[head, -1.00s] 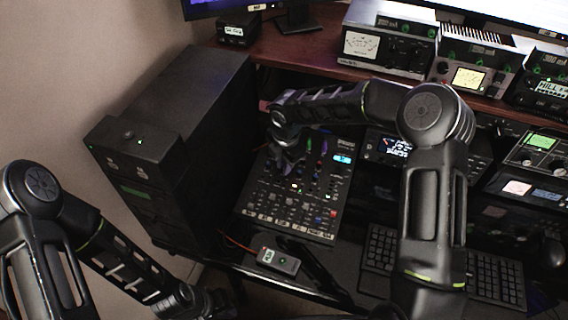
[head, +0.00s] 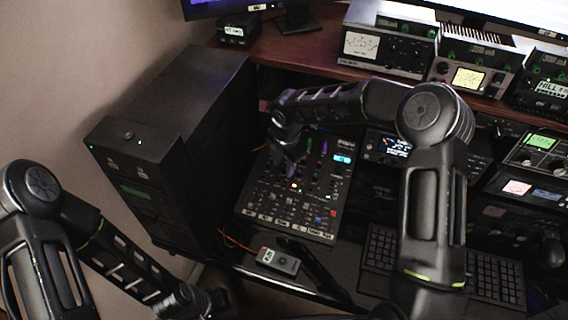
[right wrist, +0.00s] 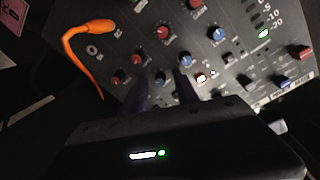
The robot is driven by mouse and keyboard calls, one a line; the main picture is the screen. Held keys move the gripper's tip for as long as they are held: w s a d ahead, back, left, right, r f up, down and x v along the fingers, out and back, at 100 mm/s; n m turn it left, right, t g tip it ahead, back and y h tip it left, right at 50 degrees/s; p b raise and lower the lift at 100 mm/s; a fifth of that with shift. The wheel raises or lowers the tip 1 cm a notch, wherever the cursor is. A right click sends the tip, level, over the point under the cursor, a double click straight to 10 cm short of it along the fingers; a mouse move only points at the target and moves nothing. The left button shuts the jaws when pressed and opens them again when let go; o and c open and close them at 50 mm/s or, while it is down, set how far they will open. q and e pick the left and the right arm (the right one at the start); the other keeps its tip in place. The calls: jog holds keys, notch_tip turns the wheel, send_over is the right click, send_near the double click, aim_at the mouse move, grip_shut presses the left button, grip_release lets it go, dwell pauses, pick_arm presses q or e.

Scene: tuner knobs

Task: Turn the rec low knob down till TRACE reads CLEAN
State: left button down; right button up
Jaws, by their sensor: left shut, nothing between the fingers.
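The black mixer (head: 262,190) with its rows of knobs lies on the desk in the middle of the head view. My right gripper (head: 292,152) reaches down to its upper left part. In the right wrist view my right gripper (right wrist: 163,88) has its two dark fingers apart at the panel, with a small dark knob (right wrist: 160,77) between them. A blue knob (right wrist: 186,60) is by the right fingertip, and red knobs (right wrist: 162,33) stand beyond. I cannot read the knob labels or any TRACE word. My left gripper (head: 212,302) is low at the left, shut and empty.
An orange cable (right wrist: 78,38) plugs in at the mixer's edge. A small grey box (head: 277,261) sits in front of the mixer. A black tower (head: 190,120) stands to its left, a keyboard (head: 490,280) to the right. A small display box (head: 236,30) is on the shelf.

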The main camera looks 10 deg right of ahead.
notch_tip(320, 180, up, 8)
jog(key=s+b, duration=0.1)
jog(key=shift+f, duration=0.15)
dwell(0.4)
jog(key=shift+s, duration=0.1)
dwell(1.0)
